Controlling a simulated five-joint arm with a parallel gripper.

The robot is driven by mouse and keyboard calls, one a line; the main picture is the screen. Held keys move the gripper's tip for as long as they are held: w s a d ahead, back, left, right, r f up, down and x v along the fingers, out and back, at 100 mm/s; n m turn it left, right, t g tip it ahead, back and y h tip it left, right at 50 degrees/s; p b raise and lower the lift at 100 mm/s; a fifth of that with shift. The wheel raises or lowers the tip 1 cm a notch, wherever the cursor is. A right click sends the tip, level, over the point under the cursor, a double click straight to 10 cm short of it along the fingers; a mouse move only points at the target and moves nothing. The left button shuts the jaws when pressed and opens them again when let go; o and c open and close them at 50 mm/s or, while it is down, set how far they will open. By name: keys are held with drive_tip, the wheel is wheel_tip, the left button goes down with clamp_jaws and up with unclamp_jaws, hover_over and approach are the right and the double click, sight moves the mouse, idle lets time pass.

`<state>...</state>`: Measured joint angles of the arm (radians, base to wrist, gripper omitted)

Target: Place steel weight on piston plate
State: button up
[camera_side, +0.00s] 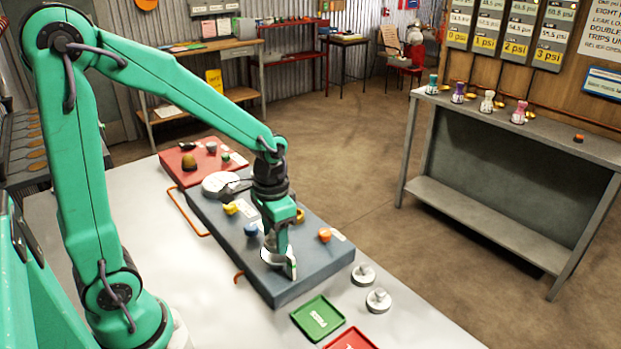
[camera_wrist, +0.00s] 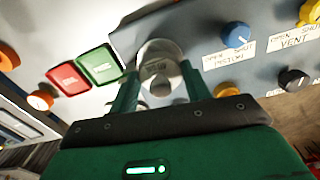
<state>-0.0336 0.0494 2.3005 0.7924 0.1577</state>
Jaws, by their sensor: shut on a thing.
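My gripper (camera_side: 291,266) points down over the near end of the dark grey panel block (camera_side: 285,287). In the wrist view its fingers (camera_wrist: 160,92) are closed around a shiny steel weight (camera_wrist: 159,68). A pale round disc (camera_side: 266,254) shows beside and behind the fingertips in the side view. I cannot tell there how much of it is the piston plate and how much the weight, or whether the two touch. Two more knobbed steel weights, one (camera_side: 364,275) behind the other (camera_side: 379,301), stand on the table off the block's near right end.
A green tray (camera_side: 318,318) and a red tray (camera_side: 350,341) lie at the table's near end. The block carries a blue knob (camera_wrist: 237,35) labelled piston, a yellow knob (camera_side: 230,208) and an orange knob (camera_side: 325,235). A round gauge (camera_side: 219,184) sits at its far end.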

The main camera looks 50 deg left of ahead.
drive_tip(key=shift+f, duration=0.85)
drive_tip(key=shift+f, duration=0.15)
drive_tip(key=o, duration=1.1)
wheel_tip(320, 180, up, 12)
drive_tip(key=shift+r, duration=0.15)
